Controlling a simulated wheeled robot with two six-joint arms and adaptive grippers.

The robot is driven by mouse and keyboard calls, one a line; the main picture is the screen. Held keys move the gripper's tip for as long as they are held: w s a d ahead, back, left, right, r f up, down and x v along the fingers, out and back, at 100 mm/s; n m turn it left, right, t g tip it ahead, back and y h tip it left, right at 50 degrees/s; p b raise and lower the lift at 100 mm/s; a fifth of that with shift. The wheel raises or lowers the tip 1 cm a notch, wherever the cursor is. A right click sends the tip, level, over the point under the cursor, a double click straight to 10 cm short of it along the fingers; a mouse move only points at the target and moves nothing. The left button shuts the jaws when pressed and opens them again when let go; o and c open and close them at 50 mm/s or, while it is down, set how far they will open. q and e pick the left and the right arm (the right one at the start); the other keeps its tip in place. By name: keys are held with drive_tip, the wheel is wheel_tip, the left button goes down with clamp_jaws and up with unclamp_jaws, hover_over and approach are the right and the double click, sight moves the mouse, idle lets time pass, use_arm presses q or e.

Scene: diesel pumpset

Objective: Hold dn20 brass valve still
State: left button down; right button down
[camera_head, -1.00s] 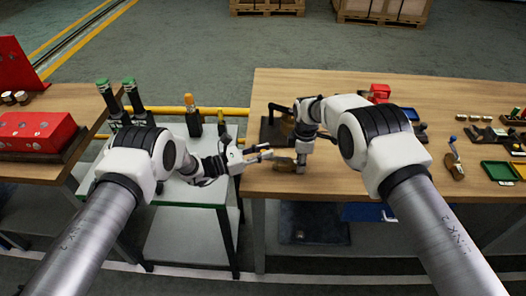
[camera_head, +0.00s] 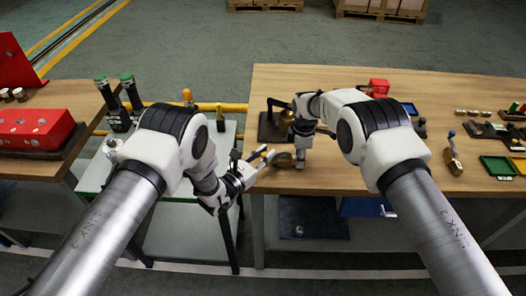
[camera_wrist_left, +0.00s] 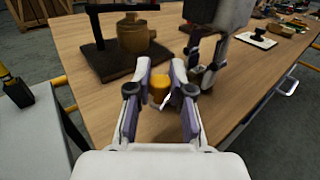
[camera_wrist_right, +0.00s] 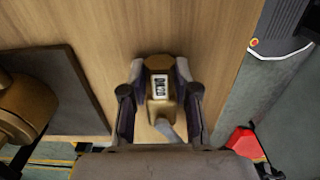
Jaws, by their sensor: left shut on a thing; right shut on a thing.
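The brass valve (camera_wrist_right: 160,83) carries a white label in the right wrist view, its lettering hard to read. My right gripper (camera_wrist_right: 160,100) is shut on it, one finger on each side, just above the wooden table. In the head view, the valve (camera_head: 283,160) shows beside my right gripper (camera_head: 300,160) near the table's front left edge. My left gripper (camera_wrist_left: 158,82) is shut on a small orange-yellow thing (camera_wrist_left: 159,88), close to the right gripper. In the head view, my left gripper (camera_head: 260,160) reaches in from the left towards the valve. Whether its held thing touches the valve I cannot tell.
A dark plate with a brass part (camera_wrist_left: 133,35) and a black clamp stands behind the grippers. A red block (camera_head: 35,130) sits on the left table.

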use_arm(q)
drive_tip(key=shift+s+d+n+t+y, duration=0.2)
drive_tip(key=shift+s+n+t+y, duration=0.1)
drive_tip(key=shift+t+y, duration=0.15)
drive_tip(key=shift+y, duration=0.25)
drive_tip(key=c, duration=1)
unclamp_jaws()
drive_tip(key=shift+a, duration=0.1)
drive_tip(key=v, duration=1.2)
drive_tip(key=shift+f, duration=0.1)
